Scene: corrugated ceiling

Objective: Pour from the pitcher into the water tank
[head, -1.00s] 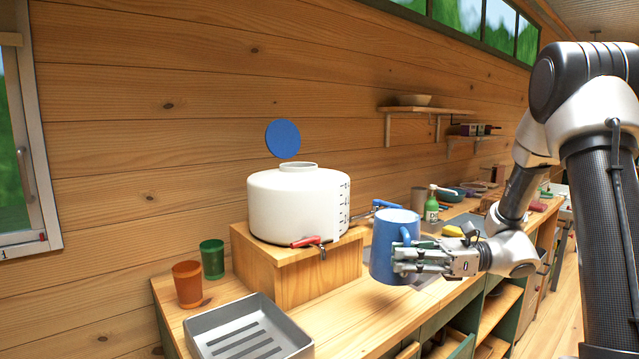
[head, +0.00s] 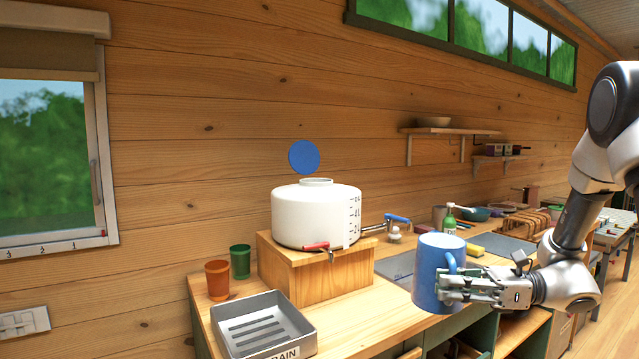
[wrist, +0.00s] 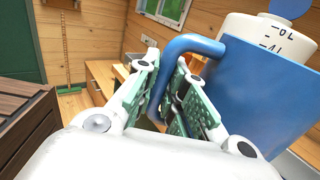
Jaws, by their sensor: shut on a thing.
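The blue pitcher (head: 427,272) is held upright in front of the counter, to the right of the water tank. My gripper (head: 452,287) is shut on its handle; in the wrist view the handle (wrist: 190,44) passes between my fingers (wrist: 163,95) and the pitcher's body (wrist: 262,95) fills the right side. The white water tank (head: 305,222) stands on a wooden box, with a red-handled tap low on its front and level marks on its right side. Its top opening (head: 316,181) is uncovered. A round blue lid (head: 304,157) shows above and behind the opening. The pitcher's contents are hidden.
The wooden box (head: 285,277) raises the tank above the counter. An orange cup (head: 217,279), a green cup (head: 240,262) and a grey drain tray (head: 262,325) are left and in front. A sink faucet (head: 385,221), green bottle (head: 449,219) and yellow sponge (head: 474,250) are behind the pitcher.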

